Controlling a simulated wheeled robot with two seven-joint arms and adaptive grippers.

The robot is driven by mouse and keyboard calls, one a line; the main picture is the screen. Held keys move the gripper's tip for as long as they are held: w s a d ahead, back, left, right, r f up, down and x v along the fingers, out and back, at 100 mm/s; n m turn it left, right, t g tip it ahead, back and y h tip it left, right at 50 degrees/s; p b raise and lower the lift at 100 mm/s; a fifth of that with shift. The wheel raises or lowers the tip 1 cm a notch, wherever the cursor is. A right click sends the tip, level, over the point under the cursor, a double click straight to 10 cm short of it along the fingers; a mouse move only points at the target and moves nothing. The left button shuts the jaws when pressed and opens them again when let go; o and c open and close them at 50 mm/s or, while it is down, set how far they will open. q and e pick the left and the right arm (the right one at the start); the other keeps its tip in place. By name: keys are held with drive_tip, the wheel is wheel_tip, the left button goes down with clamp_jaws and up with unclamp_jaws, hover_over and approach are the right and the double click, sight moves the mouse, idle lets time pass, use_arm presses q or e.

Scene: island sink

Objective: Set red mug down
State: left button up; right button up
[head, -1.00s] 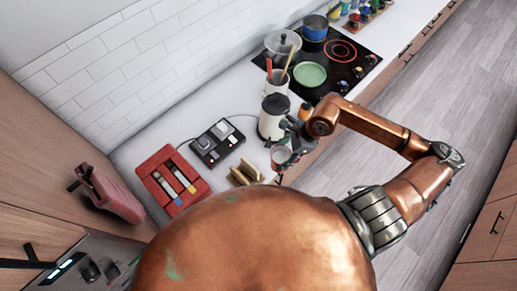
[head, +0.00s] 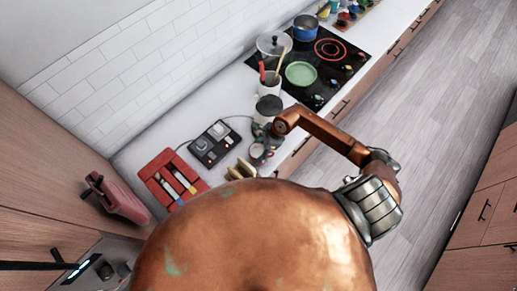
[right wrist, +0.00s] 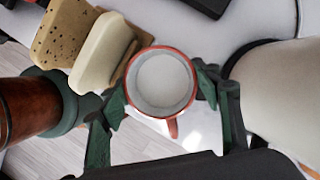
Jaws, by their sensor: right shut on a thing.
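The red mug (right wrist: 172,128) is seen from above in the right wrist view, upright, with a red rim, a pale inside and its handle toward the bottom of the picture. My right gripper (right wrist: 162,92) has its green fingers on either side of it and is shut on it. In the head view the mug (head: 257,151) shows small at the gripper, over the counter's front edge area. I cannot tell whether its base touches the counter. My left gripper is not in view.
A sponge and pale block (right wrist: 102,52) stand close beside the mug. A white canister (right wrist: 280,85) is close on the other side.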

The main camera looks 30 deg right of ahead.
drive_tip(key=shift+f, duration=0.2)
drive_tip(key=o, duration=1.4)
